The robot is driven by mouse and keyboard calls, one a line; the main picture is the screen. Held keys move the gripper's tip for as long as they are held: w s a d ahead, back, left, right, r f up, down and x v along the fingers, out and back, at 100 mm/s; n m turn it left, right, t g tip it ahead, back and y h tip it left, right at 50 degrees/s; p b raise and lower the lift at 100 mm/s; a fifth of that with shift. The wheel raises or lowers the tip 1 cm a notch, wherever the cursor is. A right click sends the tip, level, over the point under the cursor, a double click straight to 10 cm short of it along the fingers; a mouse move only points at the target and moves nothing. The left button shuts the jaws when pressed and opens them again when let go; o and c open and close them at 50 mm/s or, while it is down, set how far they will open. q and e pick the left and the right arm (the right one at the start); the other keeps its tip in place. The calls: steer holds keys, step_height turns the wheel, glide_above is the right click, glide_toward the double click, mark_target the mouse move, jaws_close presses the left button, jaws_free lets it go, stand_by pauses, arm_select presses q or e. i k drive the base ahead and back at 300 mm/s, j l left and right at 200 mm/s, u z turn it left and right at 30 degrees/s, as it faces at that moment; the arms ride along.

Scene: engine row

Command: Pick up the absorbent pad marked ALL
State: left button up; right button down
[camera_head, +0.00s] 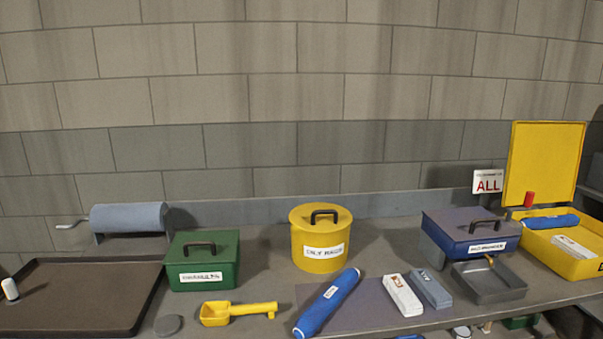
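A white block-shaped pad or pack (403,296) with small reddish marks lies near the front of the bench, right of centre. A grey one (432,289) lies right beside it. Their marks are too small to read. Another white pack (574,247) lies in the open yellow case at the right. The word ALL is readable only on a small white sign (489,184) standing at the back right. I cannot tell which pad bears ALL. Neither of my grippers is in view.
A blue tube (327,303) and yellow scoop (240,312) lie in front. Behind stand a green box (204,271), a yellow lidded bin (321,254) and a blue box (470,245). A grey tray (489,289) is right; a dark tray (80,290) is left.

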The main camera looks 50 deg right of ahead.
mark_target(438, 296)
steer(key=z, duration=2.6)
